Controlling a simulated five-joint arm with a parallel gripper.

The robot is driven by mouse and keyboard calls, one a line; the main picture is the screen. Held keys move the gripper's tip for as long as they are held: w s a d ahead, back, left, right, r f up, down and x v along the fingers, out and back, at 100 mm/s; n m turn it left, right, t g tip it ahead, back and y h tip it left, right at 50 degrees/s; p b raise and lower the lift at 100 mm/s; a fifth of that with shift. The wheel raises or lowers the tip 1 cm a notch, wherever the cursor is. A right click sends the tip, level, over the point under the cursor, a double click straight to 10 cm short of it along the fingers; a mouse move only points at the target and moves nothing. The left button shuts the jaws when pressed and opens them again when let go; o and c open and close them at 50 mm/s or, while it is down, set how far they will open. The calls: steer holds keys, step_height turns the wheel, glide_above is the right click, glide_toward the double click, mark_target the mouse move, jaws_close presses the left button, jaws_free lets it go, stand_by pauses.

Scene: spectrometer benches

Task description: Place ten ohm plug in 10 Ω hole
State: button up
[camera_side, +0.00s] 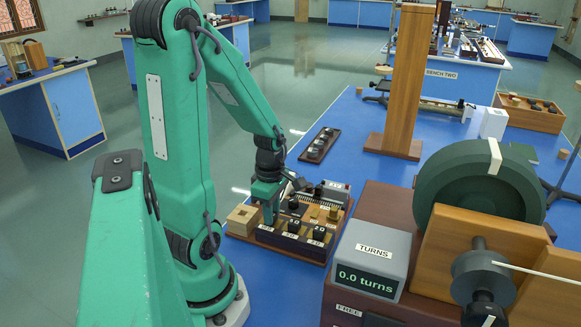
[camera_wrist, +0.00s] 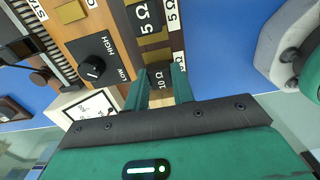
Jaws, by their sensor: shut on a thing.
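In the wrist view, the ten ohm plug (camera_wrist: 160,79) is a dark block with a 10 Ω marking, between the fingers of my gripper (camera_wrist: 158,90). My gripper is shut on it. The wooden resistance box (camera_wrist: 153,45) lies below, with a 10 Ω label along its edge beside the plug. The 10 Ω hole is hidden, and I cannot tell how deep the plug sits. In the side view, my gripper (camera_side: 268,212) points down over the left end of the box. The plug cannot be made out there.
A dark 5 Ω plug (camera_wrist: 145,15) stands just beyond the held one. A HIGH/LOW knob (camera_wrist: 96,70) is to the left. In the side view, a turns display (camera_side: 367,262) and large green wheel (camera_side: 480,195) stand to the right.

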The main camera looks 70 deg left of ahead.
steer(key=shift+f, duration=0.1)
steer(key=o, duration=1)
steer(key=shift+c, duration=0.2)
step_height(320, 180, up, 12)
stand_by(0.3)
stand_by(0.5)
